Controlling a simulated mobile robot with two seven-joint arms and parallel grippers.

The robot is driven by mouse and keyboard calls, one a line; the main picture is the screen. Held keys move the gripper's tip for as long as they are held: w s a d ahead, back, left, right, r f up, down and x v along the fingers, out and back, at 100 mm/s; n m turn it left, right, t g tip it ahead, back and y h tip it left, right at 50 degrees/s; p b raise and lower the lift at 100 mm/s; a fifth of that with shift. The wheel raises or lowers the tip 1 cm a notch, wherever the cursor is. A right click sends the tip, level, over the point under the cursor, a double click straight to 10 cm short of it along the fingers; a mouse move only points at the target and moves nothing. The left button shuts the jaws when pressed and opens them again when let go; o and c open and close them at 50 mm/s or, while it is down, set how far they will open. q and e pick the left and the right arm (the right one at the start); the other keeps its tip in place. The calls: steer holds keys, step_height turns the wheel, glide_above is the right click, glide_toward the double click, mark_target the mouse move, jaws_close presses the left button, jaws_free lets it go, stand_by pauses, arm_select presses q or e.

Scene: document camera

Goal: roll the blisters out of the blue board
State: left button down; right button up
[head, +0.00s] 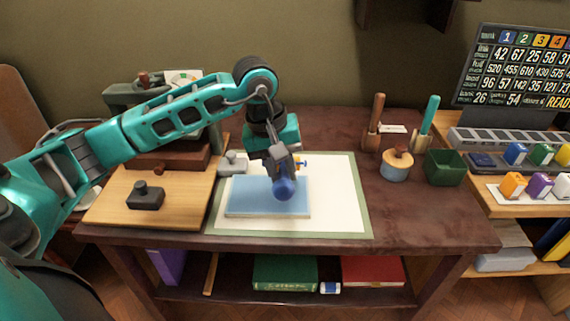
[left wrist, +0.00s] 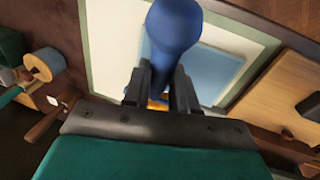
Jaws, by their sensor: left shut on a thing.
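The blue board (head: 250,197) lies flat on a white sheet with a green border (head: 340,200). It also shows in the left wrist view (left wrist: 213,76). No separate blisters can be made out on it at this size. My left gripper (head: 281,172) is over the board's right part, pointing down. Its fingers (left wrist: 161,92) are shut on a blue rounded tool (left wrist: 172,28), perhaps the roller, whose blue end (head: 285,190) shows over the board. I cannot tell whether the tool touches the board. A small orange part shows between the fingers. My right gripper is not in view.
A wooden board (head: 110,213) with a black knobbed block (head: 146,198) lies to the left. A grey knobbed object (head: 233,161) is near the sheet's upper left. At right stand a round pot (head: 396,166) and a green bin (head: 445,168). The front right tabletop is clear.

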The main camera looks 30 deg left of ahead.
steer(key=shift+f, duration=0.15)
arm_select(q)
steer(key=shift+w+f+b, duration=0.1)
steer(key=shift+b, duration=0.3)
steer(key=b+x, duration=0.3)
steer(key=shift+s+a+f, duration=0.2)
steer(key=shift+s+f, duration=0.1)
steer(key=shift+f+b, duration=0.55)
steer(key=shift+b, duration=0.05)
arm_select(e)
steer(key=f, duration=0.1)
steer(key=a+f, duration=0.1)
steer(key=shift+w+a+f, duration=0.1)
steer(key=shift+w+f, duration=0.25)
arm_select(q)
steer(key=shift+f+b, duration=0.6)
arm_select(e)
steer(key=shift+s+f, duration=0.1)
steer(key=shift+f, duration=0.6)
arm_select(q)
steer(key=shift+s+d, duration=0.35)
steer(key=shift+s, duration=0.2)
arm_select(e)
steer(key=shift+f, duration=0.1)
